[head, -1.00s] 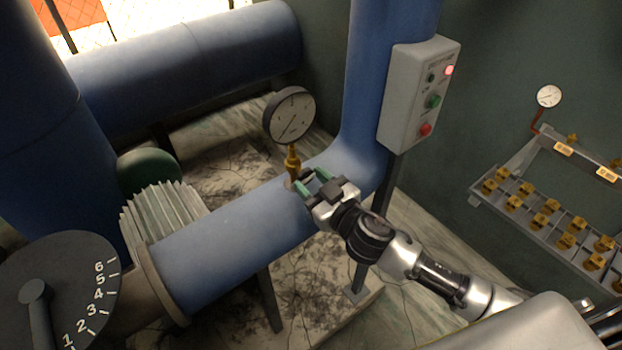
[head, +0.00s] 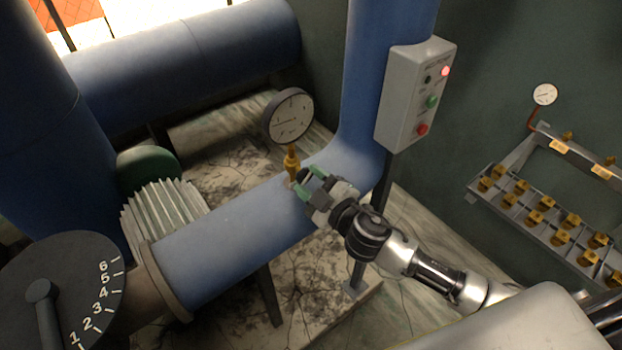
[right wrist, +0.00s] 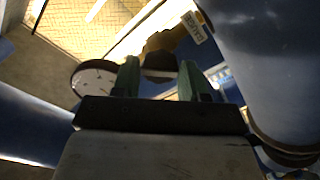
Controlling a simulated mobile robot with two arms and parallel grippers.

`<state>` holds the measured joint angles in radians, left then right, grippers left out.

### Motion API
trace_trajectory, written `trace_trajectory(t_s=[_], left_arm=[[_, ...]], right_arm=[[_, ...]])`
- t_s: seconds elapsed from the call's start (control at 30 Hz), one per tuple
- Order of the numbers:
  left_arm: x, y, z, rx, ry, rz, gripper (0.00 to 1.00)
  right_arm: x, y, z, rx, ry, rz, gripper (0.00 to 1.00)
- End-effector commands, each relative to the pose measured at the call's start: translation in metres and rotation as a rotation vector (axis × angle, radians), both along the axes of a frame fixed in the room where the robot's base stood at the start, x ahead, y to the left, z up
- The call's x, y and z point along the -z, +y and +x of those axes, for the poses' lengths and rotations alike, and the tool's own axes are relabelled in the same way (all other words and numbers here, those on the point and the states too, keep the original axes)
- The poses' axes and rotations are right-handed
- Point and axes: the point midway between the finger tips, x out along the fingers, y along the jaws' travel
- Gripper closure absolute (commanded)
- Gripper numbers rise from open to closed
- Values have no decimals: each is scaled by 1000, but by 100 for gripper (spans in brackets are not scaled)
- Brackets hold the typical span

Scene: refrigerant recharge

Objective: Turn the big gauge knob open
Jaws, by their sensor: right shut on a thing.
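The big round gauge (head: 288,117) stands upright on a brass stem (head: 292,160) on top of the blue pipe (head: 235,235). Its needle points to the left. My right gripper (head: 309,182) is at the base of the stem, its green fingers on either side of a small dark knob. In the right wrist view the dark knob (right wrist: 160,66) sits between the two green fingers, with brass fitting behind it. The gripper is shut on this knob, which my fingers largely hide in the head view. My left gripper is not in view.
A grey control box (head: 415,95) with a lit red lamp stands right of the gauge. A numbered dial with a lever (head: 60,290) is at the lower left. A rack of brass parts (head: 530,215) and a small gauge (head: 545,94) are at the right.

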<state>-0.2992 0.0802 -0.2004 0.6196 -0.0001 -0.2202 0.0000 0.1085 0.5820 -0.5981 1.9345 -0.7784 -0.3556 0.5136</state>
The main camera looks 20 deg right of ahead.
Motion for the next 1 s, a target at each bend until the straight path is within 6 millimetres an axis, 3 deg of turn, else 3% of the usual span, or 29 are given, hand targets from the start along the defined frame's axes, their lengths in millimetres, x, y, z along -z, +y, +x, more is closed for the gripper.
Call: trace_trajectory(t_s=[0.17, 0.5, 0.83, 1.0], left_arm=[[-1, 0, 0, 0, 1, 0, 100], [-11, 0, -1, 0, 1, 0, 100], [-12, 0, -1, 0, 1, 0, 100], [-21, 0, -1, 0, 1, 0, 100]], right_arm=[[-1, 0, 0, 1, -5, -8, 85], [-2, 0, 0, -1, -130, -356, 85], [-2, 0, 0, -1, -147, -397, 85], [-4, -1, 0, -2, -224, -614, 85]])
